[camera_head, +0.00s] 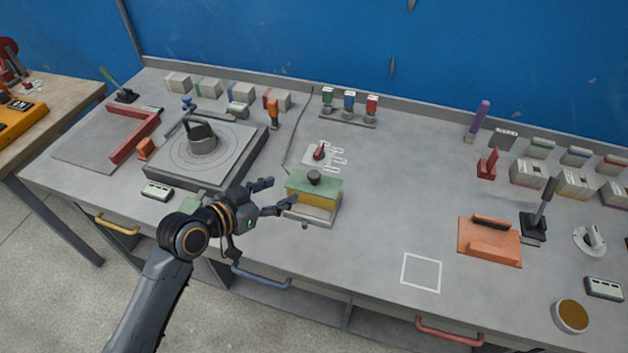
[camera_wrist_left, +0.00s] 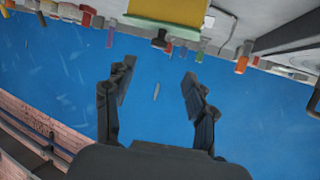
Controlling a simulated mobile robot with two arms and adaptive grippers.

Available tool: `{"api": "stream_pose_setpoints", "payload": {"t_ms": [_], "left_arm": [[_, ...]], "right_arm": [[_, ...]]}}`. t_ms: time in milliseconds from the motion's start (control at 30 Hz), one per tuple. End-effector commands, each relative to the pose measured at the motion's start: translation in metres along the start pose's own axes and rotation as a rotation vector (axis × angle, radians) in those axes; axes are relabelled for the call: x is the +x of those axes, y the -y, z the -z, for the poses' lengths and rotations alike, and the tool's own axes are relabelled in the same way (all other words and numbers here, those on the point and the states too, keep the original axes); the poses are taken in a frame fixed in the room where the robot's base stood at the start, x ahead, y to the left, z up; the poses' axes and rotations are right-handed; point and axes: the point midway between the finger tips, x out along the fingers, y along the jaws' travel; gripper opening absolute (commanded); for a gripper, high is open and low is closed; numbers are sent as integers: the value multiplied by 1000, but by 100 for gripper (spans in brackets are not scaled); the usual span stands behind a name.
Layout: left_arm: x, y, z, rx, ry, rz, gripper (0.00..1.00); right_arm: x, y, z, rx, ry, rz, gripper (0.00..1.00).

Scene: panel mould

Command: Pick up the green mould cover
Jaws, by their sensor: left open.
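The green mould cover (camera_head: 328,186) lies on a yellow block-shaped mould on the bench, with a dark round knob (camera_head: 314,177) on top. In the left wrist view the yellow mould (camera_wrist_left: 168,10) shows at the top edge, with a thin green strip of the cover (camera_wrist_left: 163,29) beside it. My left gripper (camera_head: 282,193) is open and empty, just left of the mould in the head view. One finger overlaps the mould's left edge in the picture; I cannot tell whether it touches. The left wrist view shows both fingers (camera_wrist_left: 158,74) spread apart. My right gripper is not in view.
A grey turntable unit (camera_head: 232,158) stands left of the mould. A small plate with a red-handled piece (camera_head: 319,152) lies behind it. An orange fixture (camera_head: 490,250) and a white outlined square (camera_head: 422,272) are to the right. The bench between mould and square is clear.

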Motion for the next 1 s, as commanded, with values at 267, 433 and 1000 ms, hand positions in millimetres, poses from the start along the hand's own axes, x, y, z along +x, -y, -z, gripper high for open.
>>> {"api": "stream_pose_setpoints", "payload": {"t_ms": [267, 433, 1000], "left_arm": [[51, 0, 3, -4, -3, -1, 56], [74, 0, 2, -3, -2, 0, 56], [125, -1, -1, -3, -1, -1, 56]], "right_arm": [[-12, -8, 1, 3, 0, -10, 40], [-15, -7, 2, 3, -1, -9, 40], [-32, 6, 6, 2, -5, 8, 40]]}}
